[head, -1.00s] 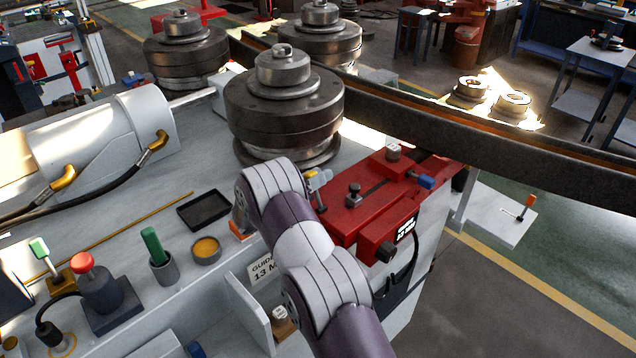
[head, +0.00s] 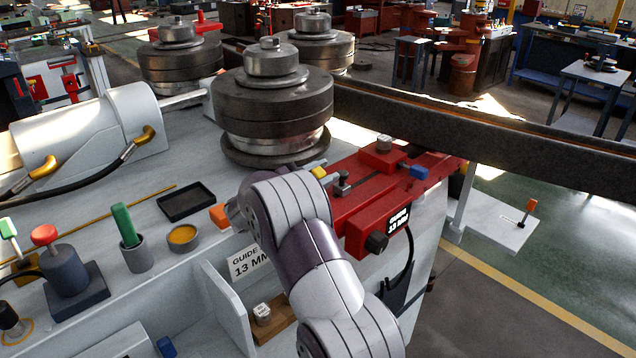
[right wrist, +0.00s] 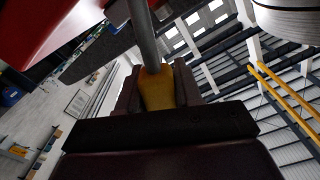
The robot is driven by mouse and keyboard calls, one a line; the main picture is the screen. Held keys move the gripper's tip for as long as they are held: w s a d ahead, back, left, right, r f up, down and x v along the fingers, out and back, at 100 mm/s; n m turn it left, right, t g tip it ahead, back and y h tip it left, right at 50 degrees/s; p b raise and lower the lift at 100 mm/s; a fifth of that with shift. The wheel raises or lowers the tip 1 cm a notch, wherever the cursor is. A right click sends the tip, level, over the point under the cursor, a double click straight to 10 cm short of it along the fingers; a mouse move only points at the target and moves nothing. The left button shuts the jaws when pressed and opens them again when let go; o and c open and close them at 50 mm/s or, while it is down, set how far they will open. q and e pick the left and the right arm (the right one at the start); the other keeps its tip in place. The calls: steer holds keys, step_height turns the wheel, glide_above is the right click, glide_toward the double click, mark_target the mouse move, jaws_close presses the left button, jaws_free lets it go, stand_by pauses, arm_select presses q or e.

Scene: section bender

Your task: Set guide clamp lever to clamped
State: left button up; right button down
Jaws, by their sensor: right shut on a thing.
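The red guide block (head: 395,190) sits at the right end of the grey machine top, with a dark knob and a small display reading 13 MM on its front. A yellow piece (head: 318,172) shows at its left end, beside my right arm. In the right wrist view, my right gripper (right wrist: 157,92) is shut on the yellow grip of the clamp lever (right wrist: 156,84). The lever's grey rod (right wrist: 143,35) runs from the grip toward the top of the picture, close to the red block. In the head view my arm hides the gripper's fingers. My left gripper is out of view.
A large steel roller (head: 272,105) stands just behind my right wrist. A long dark beam (head: 480,135) crosses behind the red block. A black tray (head: 187,202), an orange piece (head: 219,216), a cup with a green handle (head: 130,240) and a GUIDE 13 MM sign (head: 246,262) are left of my arm.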

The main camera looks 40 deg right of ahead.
steer(key=shift+s+f+m+b, duration=0.25)
steer(key=shift+s+m+b, duration=0.2)
steer(key=shift+m+b, duration=0.3)
steer(key=c, duration=0.8)
jaws_free()
steer(key=shift+d, duration=0.1)
steer(key=shift+c, duration=0.2)
steer(key=s+a+b, duration=0.1)
steer(key=a+b, duration=0.2)
steer(key=a, duration=0.9)
steer(key=shift+a, duration=0.35)
